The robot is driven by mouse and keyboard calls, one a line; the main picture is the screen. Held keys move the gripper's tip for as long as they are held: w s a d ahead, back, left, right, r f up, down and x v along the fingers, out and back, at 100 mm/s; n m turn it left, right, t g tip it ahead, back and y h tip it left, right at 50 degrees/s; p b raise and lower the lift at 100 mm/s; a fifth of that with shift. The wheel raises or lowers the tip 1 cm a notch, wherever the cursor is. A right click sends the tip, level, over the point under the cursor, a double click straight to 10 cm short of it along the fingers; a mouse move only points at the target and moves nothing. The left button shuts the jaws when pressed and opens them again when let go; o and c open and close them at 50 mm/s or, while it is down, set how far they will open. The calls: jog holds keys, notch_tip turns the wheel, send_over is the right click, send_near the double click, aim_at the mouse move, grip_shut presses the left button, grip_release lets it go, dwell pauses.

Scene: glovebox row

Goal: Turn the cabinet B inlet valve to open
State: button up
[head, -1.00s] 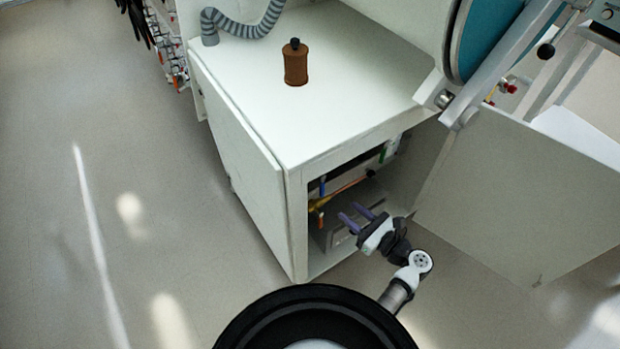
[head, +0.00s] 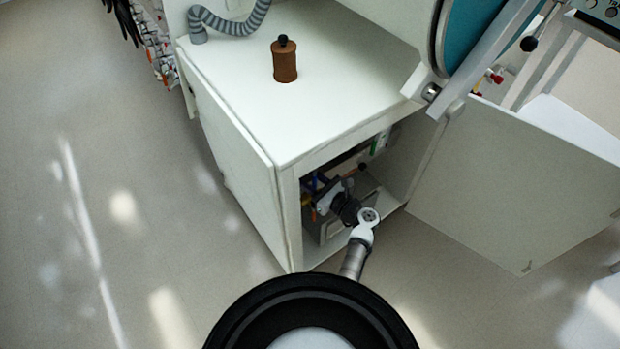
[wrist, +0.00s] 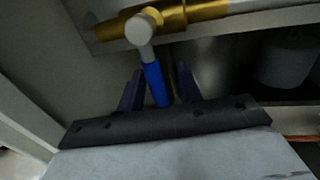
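In the wrist view a brass valve (wrist: 185,14) runs along a pipe at the top, with a pale round knob or stem end in front of it. Its blue lever handle (wrist: 155,82) points down toward my gripper. My gripper (wrist: 158,86) is open, with one purple finger on each side of the blue handle and a visible gap to each. In the head view my gripper (head: 318,192) is inside the open cabinet (head: 287,222), near its left side, and hides most of the valve. No cabinet label is readable.
The cabinet door (head: 515,185) stands open to the right. A brown bottle (head: 285,62) and a grey corrugated hose (head: 232,22) are on the cabinet top. In the wrist view a grey cylinder (wrist: 288,58) sits at the right. The floor at left is clear.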

grip_shut()
dwell(0.5)
jog(key=n, duration=0.1)
jog(key=w+d+n, duration=0.1)
jog(key=n, duration=0.1)
jog(key=shift+d+b, duration=0.2)
jog(key=shift+b, duration=0.2)
jog(key=shift+w+d+r+n+h+b, duration=0.3)
jog(key=shift+w+d+r+n+h, duration=0.15)
jog(key=shift+n, duration=0.85)
jog(key=shift+w+d+r+n+h+b, duration=0.25)
jog(key=shift+d+r+n+h, duration=0.25)
jog(key=shift+n, duration=0.8)
jog(key=shift+w+d+r+n+h+b, duration=0.3)
jog(key=shift+d+n, duration=0.25)
jog(key=shift+n, duration=0.75)
